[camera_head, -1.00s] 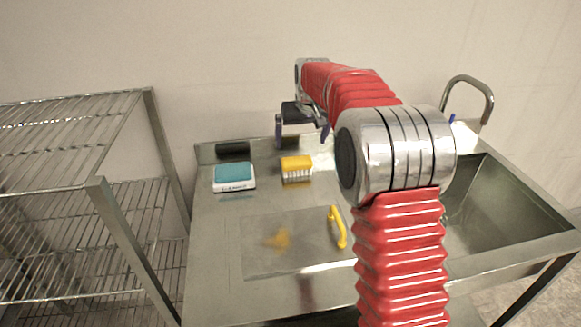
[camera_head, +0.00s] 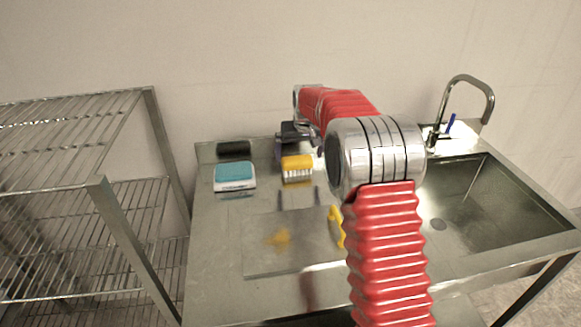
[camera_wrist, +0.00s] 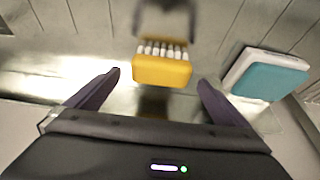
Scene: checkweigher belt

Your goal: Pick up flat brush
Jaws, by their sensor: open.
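The flat brush appears to be the yellow block with white bristles (camera_head: 297,168) on the steel counter, near its back edge. In the wrist view the yellow brush (camera_wrist: 162,68) lies between the two dark fingers and a little beyond their tips. My gripper (camera_wrist: 159,77) is open and empty, with a gap on both sides of the brush. In the head view my gripper (camera_head: 299,148) is just behind and above the brush, partly hidden by my red arm. I cannot tell its exact height.
A teal and white block (camera_head: 235,175) lies left of the brush, and shows right in the wrist view (camera_wrist: 268,75). A flat plate (camera_head: 255,265) has a yellow patch (camera_head: 278,238) and a yellow handle (camera_head: 336,226). A sink (camera_head: 490,200) is right, wire shelving (camera_head: 125,235) left.

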